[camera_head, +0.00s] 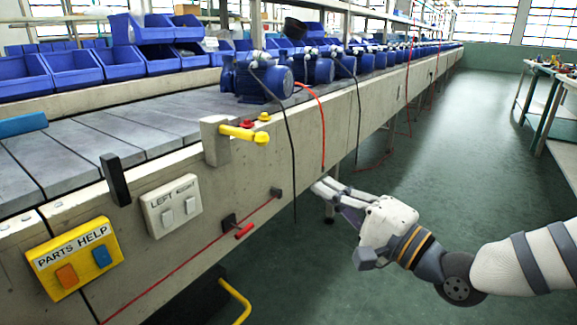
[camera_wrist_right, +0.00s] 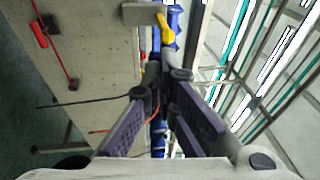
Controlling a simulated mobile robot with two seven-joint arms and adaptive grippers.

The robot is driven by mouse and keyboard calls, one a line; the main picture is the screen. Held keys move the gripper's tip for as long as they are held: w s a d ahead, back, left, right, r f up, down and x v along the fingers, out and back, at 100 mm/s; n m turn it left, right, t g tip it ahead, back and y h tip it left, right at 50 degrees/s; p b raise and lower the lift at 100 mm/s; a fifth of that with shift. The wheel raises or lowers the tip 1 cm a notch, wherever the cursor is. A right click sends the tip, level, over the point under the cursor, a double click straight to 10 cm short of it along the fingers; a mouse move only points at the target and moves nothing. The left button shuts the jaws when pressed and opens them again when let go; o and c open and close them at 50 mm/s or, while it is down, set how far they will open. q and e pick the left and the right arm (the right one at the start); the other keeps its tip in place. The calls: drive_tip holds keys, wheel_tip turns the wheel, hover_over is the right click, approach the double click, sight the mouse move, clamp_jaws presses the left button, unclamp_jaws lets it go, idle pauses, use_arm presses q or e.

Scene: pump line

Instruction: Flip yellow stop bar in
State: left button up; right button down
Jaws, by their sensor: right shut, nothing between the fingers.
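The yellow stop bar (camera_head: 244,133) is mounted on a pale block (camera_head: 214,142) at the near edge of the conveyor line. It sticks out sideways from the block to the right, past the line's edge. In the right wrist view the stop bar (camera_wrist_right: 165,28) shows at the top, beyond the fingertips. My right gripper (camera_head: 322,186) is in the aisle, lower than the stop bar and to its right, apart from it. Its fingers (camera_wrist_right: 160,82) are shut with nothing between them. My left gripper does not show.
Blue motors (camera_head: 264,80) stand on the line, with black and red cables hanging over its side. The side carries a parts help box (camera_head: 73,258), a left/right switch plate (camera_head: 171,206) and a red pull cord (camera_head: 190,257). The aisle floor (camera_head: 440,140) is clear.

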sight(266, 140)
drive_tip(key=shift+w+d+r, duration=0.1)
drive_tip(key=shift+w+r, duration=0.05)
drive_tip(key=shift+r, duration=0.25)
drive_tip(key=shift+w+d+r, duration=0.1)
drive_tip(key=shift+w+r, duration=0.05)
drive_tip(key=shift+r, duration=0.25)
drive_tip(key=b+x, duration=0.1)
drive_tip(key=x, duration=1.3)
drive_tip(key=shift+r+b, duration=0.1)
drive_tip(key=shift+b, duration=0.3)
